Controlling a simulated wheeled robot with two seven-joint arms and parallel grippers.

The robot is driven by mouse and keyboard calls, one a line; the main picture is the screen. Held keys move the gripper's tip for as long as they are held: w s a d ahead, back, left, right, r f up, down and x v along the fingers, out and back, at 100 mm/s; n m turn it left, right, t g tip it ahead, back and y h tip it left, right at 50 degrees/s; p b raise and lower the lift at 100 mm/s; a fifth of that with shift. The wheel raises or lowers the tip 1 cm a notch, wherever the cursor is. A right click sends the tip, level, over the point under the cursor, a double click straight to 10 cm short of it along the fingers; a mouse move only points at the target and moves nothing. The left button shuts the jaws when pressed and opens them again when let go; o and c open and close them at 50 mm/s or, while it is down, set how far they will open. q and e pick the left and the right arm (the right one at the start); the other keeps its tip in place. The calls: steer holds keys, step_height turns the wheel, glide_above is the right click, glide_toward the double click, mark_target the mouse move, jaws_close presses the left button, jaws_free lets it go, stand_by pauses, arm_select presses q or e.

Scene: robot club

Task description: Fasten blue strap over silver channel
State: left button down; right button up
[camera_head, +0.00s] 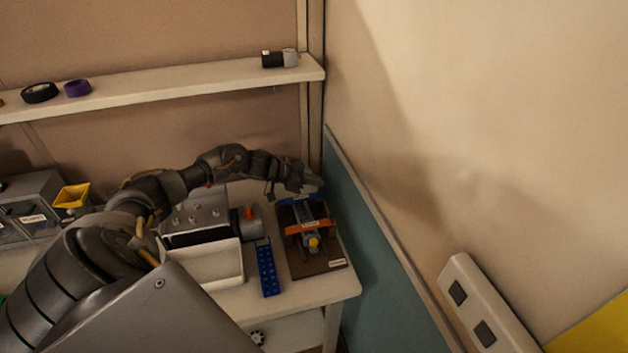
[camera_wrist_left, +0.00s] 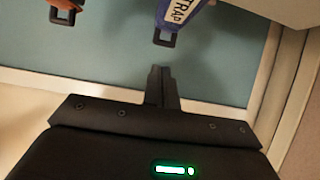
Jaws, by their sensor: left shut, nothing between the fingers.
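The blue strap (camera_wrist_left: 180,15) hangs into the top of the left wrist view, with a white label reading "TRAP" and a dark loop at its end. In the head view the blue strap (camera_head: 319,209) shows near the far end of a brown board (camera_head: 321,269). The silver channel (camera_head: 308,222) lies on that board, partly hidden by the straps. My left gripper (camera_head: 312,188) is at the far end of the board. In the wrist view its fingertips (camera_wrist_left: 159,72) are shut and empty, a little apart from the strap's loop.
An orange strap (camera_head: 309,226) crosses the board; its dark-looped end (camera_wrist_left: 65,8) shows in the wrist view. A yellow knob (camera_head: 313,243) is nearer. A blue perforated strip (camera_head: 268,268) and white tray (camera_head: 216,265) lie left. A teal panel (camera_head: 362,240) borders the table's right side.

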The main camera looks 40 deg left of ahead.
mark_target(310, 196)
arm_select(q)
steer(key=shift+r, duration=0.1)
steer(key=s+a+r, duration=0.4)
steer(key=s+r, duration=0.1)
steer(key=r, duration=0.6)
steer(key=shift+s, duration=0.4)
